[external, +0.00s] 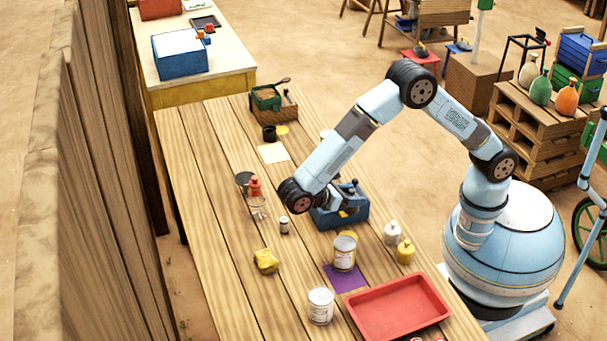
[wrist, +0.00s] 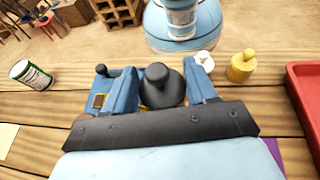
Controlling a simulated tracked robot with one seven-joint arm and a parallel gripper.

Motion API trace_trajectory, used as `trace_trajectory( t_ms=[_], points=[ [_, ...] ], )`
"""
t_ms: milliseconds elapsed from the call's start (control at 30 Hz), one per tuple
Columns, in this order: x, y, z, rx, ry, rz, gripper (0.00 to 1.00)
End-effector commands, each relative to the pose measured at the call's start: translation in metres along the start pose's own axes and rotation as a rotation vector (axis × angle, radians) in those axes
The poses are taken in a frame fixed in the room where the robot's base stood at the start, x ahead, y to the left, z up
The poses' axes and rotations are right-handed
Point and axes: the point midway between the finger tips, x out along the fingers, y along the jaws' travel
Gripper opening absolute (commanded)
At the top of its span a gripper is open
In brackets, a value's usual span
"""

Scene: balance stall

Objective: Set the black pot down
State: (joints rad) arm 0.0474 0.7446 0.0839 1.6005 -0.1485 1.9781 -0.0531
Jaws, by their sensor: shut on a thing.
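The black pot (wrist: 163,92), dark and rounded with a knob on top, is between the two fingers of my gripper (wrist: 163,96) in the wrist view. My gripper (external: 343,203) is shut on it, over or beside a blue box-like device (external: 352,215) on the table in the external view. A bit of yellow shows beneath the pot. I cannot tell whether the pot's underside touches anything; the fingers and palm hide it.
A white bottle (external: 392,233) and yellow bottle (external: 405,251) stand close to the right. A tin (external: 344,254) stands by a purple mat (external: 345,280). A red tray (external: 360,322) lies in front. Bare planks (external: 215,225) lie further left.

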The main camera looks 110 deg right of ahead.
Motion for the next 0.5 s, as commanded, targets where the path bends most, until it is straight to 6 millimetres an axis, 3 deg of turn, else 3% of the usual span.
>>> trace_trajectory(
  t_ms=[500],
  points=[
    [-0.01, -0.05, -0.002, 0.308, 0.0, -0.749, 0.14]
  ],
)
